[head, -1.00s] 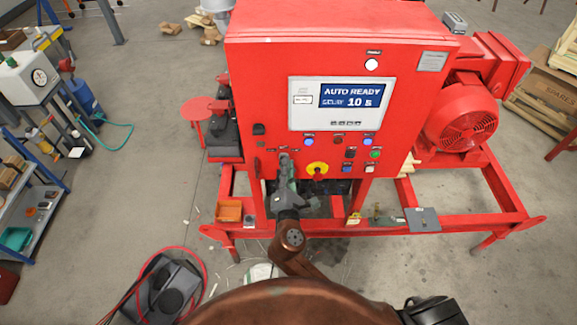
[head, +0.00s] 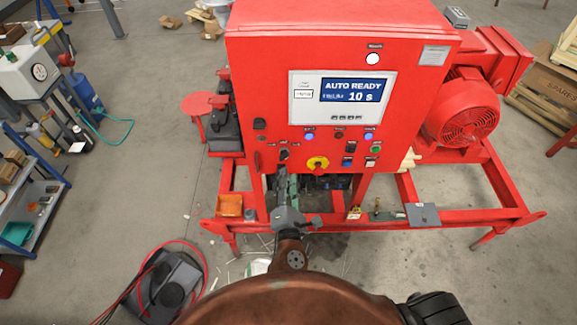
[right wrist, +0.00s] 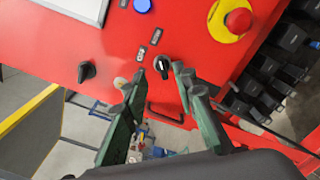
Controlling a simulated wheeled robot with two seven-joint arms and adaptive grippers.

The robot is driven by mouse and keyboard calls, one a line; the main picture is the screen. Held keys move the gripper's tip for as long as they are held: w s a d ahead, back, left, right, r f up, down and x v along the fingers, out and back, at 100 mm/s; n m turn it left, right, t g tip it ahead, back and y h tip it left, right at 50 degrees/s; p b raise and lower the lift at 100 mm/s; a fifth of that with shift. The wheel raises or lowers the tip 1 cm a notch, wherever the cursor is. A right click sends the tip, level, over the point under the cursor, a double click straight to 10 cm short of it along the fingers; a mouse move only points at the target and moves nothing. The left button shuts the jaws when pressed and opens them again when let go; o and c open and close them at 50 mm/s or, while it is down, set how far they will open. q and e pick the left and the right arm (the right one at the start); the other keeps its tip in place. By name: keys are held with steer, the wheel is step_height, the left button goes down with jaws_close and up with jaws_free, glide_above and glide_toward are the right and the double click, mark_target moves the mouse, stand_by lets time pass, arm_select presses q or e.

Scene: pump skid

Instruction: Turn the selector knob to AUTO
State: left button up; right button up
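The selector knob (head: 284,154) is black, on the lower left of the red cabinet front. In the right wrist view the knob (right wrist: 161,66) has a pale mark, and two small labels beside it are too small to read. My right gripper (right wrist: 160,78) is open, its green fingers either side of the knob's lower end in the picture, with nothing gripped. In the head view the gripper (head: 282,178) is just below the knob, apart from it. The display (head: 355,90) reads AUTO READY and 10 s. My left gripper is not in view.
A red emergency button on a yellow disc (head: 317,163) sits right of the knob. Several buttons and lamps are farther right. Another black knob (right wrist: 86,72) is to the left. The skid frame (head: 385,223) runs below. A handle (right wrist: 164,113) is below the knob in the wrist view.

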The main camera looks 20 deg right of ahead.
steer(key=shift+v, duration=2.4)
step_height(320, 180, down, 37)
steer(key=w+d+m+g+y+b, duration=0.2)
steer(key=m+g+y+b, duration=0.1)
steer(key=g+b, duration=0.25)
steer(key=s+d+f+m+g+b, duration=0.1)
steer(key=s+d+f+g, duration=0.15)
steer(key=f, duration=0.65)
steer(key=s+d+f+m+g, duration=0.15)
steer(key=s+f, duration=0.25)
steer(key=f, duration=0.4)
steer(key=s+d+f+m+g+y+b, duration=0.1)
steer(key=s+d+f+m+g+b, duration=0.15)
steer(key=s+f, duration=0.55)
steer(key=s+d+f+m+g+b, duration=0.1)
steer(key=s+d+f+m, duration=0.4)
steer(key=f, duration=0.6)
steer(key=s+d+f+m+g+b, duration=0.1)
steer(key=s+f, duration=0.3)
steer(key=s, duration=0.4)
steer(key=s+d+f+m+g+b, duration=0.1)
steer(key=s+d+f+m, duration=0.2)
steer(key=s, duration=0.5)
steer(key=s+d+f+m+g+b, duration=0.1)
steer(key=s+d+f+m, duration=0.1)
steer(key=s+f+m, duration=0.2)
steer(key=s+f, duration=0.2)
steer(key=s, duration=0.2)
steer(key=shift+s+y, duration=0.4)
steer(key=shift+f, duration=0.1)
